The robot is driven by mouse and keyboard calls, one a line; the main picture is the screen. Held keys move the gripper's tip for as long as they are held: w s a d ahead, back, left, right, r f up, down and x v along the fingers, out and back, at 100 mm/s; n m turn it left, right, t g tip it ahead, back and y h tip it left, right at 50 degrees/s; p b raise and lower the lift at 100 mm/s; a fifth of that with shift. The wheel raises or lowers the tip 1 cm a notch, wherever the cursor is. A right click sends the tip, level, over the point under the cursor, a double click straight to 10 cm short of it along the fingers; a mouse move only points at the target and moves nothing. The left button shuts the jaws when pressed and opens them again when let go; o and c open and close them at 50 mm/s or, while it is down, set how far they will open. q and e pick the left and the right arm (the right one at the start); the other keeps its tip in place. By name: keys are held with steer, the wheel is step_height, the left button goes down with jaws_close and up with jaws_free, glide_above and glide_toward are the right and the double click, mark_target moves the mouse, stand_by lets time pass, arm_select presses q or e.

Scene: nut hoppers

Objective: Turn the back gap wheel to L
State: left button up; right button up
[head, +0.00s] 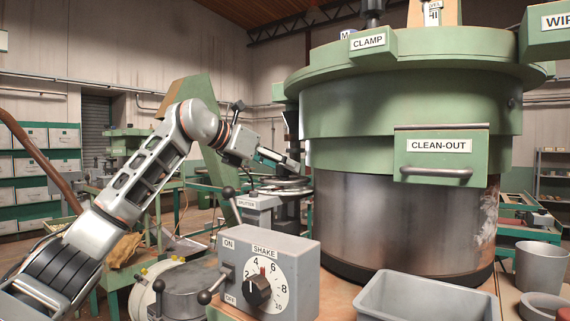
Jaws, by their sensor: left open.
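My left gripper (284,158) is open at the middle of the head view, with its fingers pointing right toward the big green drum. Just below it are flat round metal discs (284,187) on a small grey unit, which may be a gap wheel. I cannot tell whether the fingers touch them. No wheel marked as the back gap wheel and no L mark can be read. A lever with a dark ball knob (229,192) stands left of the discs. My right gripper is not in view.
The green and steel drum (410,130) fills the right side. A grey SHAKE box (270,275) with a dial and an ON/OFF lever stands in front. A grey bin (428,297) and a bucket (540,267) are at the lower right. A label (246,203) seems to read SPLITTER.

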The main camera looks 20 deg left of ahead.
arm_select(q)
steer(key=shift+w+d+f, duration=0.3)
steer(key=shift+w+d, duration=0.05)
steer(key=shift+w, duration=0.1)
steer(key=c, duration=1.1)
